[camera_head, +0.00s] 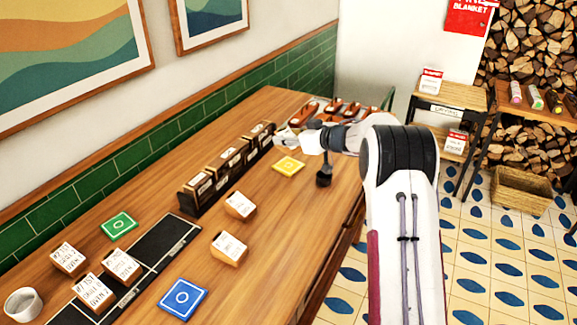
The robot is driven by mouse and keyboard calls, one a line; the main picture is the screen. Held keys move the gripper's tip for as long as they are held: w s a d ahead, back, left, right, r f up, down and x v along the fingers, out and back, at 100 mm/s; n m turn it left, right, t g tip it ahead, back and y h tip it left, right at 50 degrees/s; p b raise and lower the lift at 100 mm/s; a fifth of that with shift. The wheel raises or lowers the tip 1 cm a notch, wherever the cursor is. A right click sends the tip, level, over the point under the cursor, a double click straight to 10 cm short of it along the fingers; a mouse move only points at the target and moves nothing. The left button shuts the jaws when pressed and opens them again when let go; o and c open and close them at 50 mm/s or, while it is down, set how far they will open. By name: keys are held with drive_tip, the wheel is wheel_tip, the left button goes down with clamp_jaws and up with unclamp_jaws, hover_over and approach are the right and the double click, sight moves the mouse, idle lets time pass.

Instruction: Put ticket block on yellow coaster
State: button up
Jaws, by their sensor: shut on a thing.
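My gripper (291,138) is at the far end of my arm, above the table and just above and behind the yellow coaster (288,166) in the picture. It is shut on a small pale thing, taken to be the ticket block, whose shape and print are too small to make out. The yellow coaster lies flat on the table, and its visible top is bare. The gripper appears to be apart from it; the exact height is hard to judge.
Other wooden blocks with white printed tops stand nearby (240,206), nearer (229,248) and at the left. A dark wooden rack (225,170) runs along the wall side. A dark upright object (323,172) is right of the coaster. Green (119,226) and blue (183,298) coasters lie nearer.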

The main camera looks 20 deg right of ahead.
drive_tip(key=shift+w+d+r+m+h, duration=0.1)
drive_tip(key=shift+w+d+m+h, duration=0.35)
drive_tip(key=shift+d, duration=0.3)
drive_tip(key=shift+s, duration=0.1)
hover_over(292, 172)
drive_tip(key=shift+w+a+f, duration=0.1)
drive_tip(key=shift+f, duration=1.5)
drive_tip(key=shift+w+f, duration=0.1)
drive_tip(key=shift+f, duration=1.45)
drive_tip(key=shift+f, duration=0.1)
drive_tip(key=shift+f, duration=1.8)
drive_tip(key=o, duration=1.2)
drive_tip(key=shift+f, duration=0.15)
drive_tip(key=shift+r, duration=0.2)
